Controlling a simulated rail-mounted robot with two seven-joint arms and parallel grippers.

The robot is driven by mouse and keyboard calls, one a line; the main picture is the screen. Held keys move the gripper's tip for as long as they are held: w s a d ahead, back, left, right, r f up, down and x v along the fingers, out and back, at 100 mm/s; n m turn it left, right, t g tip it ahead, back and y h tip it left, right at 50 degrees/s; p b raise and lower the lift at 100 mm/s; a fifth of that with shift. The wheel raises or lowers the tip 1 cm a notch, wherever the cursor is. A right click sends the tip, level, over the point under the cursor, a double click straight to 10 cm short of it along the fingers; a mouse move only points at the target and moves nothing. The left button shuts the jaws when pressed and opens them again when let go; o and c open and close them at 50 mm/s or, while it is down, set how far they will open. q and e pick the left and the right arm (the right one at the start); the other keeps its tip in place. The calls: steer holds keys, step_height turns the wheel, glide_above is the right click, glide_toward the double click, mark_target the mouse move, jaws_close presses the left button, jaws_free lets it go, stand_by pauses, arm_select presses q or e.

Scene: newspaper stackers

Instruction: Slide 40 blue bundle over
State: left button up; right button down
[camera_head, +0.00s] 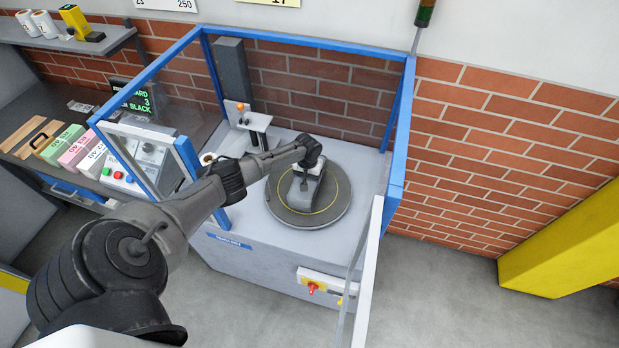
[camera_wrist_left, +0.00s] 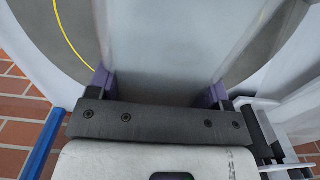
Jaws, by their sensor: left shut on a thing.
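My left gripper (camera_head: 303,188) reaches into the blue-framed machine from the left, over the round grey turntable (camera_head: 342,208) with its yellow ring. In the left wrist view the turntable (camera_wrist_left: 40,35) lies behind. The left gripper (camera_wrist_left: 160,92) is shut on a plain pale grey block (camera_wrist_left: 160,50), with a purple-grey fingertip on each side. No label or blue colour shows on the block, so I cannot tell if it is the 40 blue bundle. In the head view my gripper mostly hides it. My right gripper is not in view.
Green (camera_head: 63,140), pink (camera_head: 80,148) and white (camera_head: 92,160) labelled bundles lie on the left bench. Blue posts (camera_head: 402,130) and a clear panel (camera_head: 366,265) bound the machine. A joystick stand (camera_head: 252,122) is behind the arm; a red switch (camera_head: 312,288) is on the front.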

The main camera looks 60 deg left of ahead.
arm_select(q)
steer(key=o, duration=1.4)
steer(key=shift+o, duration=1.3)
steer(key=shift+r, duration=0.1)
step_height(320, 180, up, 2)
steer(key=shift+r+p, duration=0.1)
steer(key=shift+p, duration=1.05)
step_height(320, 180, up, 11)
steer(key=p, duration=1.2)
steer(key=shift+r, duration=0.2)
